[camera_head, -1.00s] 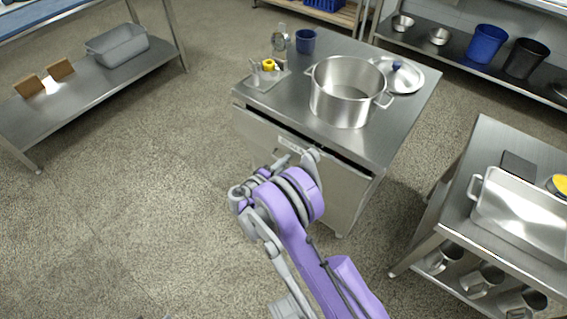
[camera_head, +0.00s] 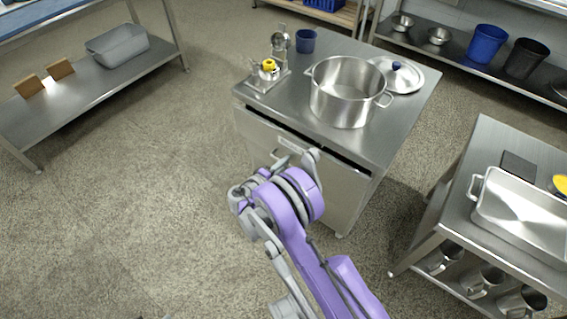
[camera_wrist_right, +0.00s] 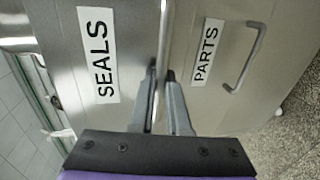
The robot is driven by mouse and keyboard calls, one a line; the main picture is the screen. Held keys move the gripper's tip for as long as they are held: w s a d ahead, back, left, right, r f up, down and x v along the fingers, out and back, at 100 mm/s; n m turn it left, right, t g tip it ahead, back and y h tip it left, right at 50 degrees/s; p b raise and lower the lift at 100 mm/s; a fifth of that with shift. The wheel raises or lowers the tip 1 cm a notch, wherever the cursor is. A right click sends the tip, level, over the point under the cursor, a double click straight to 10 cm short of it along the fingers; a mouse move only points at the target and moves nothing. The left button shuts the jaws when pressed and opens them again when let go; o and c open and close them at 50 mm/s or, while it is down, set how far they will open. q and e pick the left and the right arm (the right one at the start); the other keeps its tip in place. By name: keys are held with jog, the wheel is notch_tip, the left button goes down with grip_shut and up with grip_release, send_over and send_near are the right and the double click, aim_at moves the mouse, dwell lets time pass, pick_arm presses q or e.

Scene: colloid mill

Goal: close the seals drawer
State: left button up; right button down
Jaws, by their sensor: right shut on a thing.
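The seals drawer is the upper front of the steel cabinet; its front, labelled SEALS (camera_wrist_right: 98,55), fills the left of the right wrist view. In the head view a dark gap shows between the drawer front (camera_head: 262,128) and the cabinet top, so it stands slightly out. My right gripper (camera_wrist_right: 162,78) is shut on the drawer's bar handle (camera_wrist_right: 163,45), one finger on each side of it. In the head view my right arm hides the grip and part of the front. My left gripper is out of view.
Below is a front labelled PARTS (camera_wrist_right: 207,52) with its own handle (camera_wrist_right: 246,60). A steel table (camera_head: 480,150) stands at right. Floor at left is clear.

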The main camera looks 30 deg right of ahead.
aim_at(291, 155)
jog(key=shift+d, duration=0.1)
dwell(0.6)
jog(key=x, duration=0.2)
jog(key=r+x, duration=0.1)
jog(key=x, duration=0.1)
jog(key=shift+w+d+b, duration=0.1)
jog(key=shift+b, duration=0.25)
jog(key=c, duration=1.2)
grip_release()
jog(key=shift+o, duration=0.2)
jog(key=p+v, duration=0.1)
jog(key=v, duration=1)
jog(key=shift+f, duration=0.1)
